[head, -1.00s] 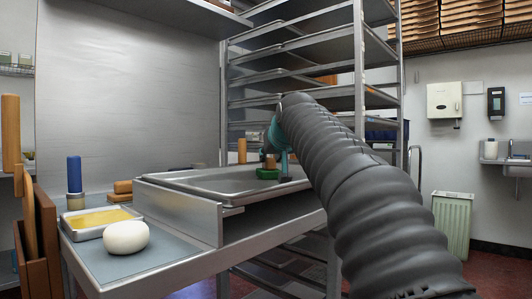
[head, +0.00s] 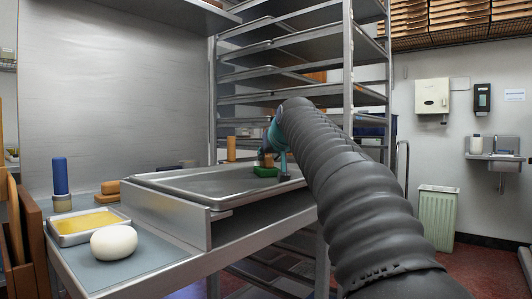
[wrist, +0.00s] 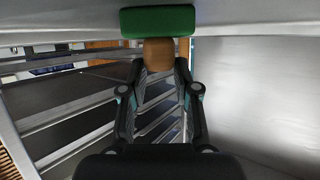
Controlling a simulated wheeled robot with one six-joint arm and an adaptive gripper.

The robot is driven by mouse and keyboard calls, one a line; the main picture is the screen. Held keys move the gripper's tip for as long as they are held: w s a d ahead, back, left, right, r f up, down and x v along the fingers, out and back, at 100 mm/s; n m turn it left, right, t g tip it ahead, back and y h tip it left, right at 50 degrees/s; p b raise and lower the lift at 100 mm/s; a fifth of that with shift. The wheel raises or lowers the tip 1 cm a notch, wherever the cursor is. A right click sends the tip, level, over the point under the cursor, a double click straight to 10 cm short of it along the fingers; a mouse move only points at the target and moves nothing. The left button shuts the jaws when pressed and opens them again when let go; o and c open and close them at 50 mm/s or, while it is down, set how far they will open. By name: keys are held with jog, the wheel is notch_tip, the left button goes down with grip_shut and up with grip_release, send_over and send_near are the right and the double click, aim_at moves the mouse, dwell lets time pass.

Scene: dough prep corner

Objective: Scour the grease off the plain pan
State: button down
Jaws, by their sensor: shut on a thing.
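The large plain metal pan (head: 185,184) lies on a raised metal stand on the bench. Its inside looks grey, and I cannot make out any grease marks. My gripper (head: 272,153) is over the pan's far right part, shut on the brown handle of a green scrubber (head: 265,171). The green pad is down at the pan's floor and appears to touch it. In the wrist view my gripper (wrist: 159,68) is shut on the brown knob, with the green scrubber (wrist: 158,21) beyond it against a pale surface.
A small tray (head: 65,239) with yellow contents, a white dough ball (head: 114,242), a blue-handled tool (head: 60,178) and brown blocks (head: 110,188) sit at left. A wooden peg (head: 231,148) stands behind the pan. A tall shelf rack (head: 348,100) rises close behind.

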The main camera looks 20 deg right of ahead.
jog(key=shift+a+f, duration=0.1)
jog(key=shift+s+a+b, duration=0.35)
jog(key=shift+s+a, duration=0.75)
jog(key=shift+a, duration=0.3)
jog(key=shift+s+a+b, duration=0.2)
jog(key=shift+s+a, duration=0.4)
jog(key=shift+a, duration=0.2)
jog(key=shift+s+a+b, duration=0.2)
jog(key=shift+s+a, duration=0.35)
jog(key=shift+a, duration=0.2)
jog(key=shift+r, duration=0.2)
jog(key=shift+r+p, duration=0.5)
jog(key=shift+p, duration=0.2)
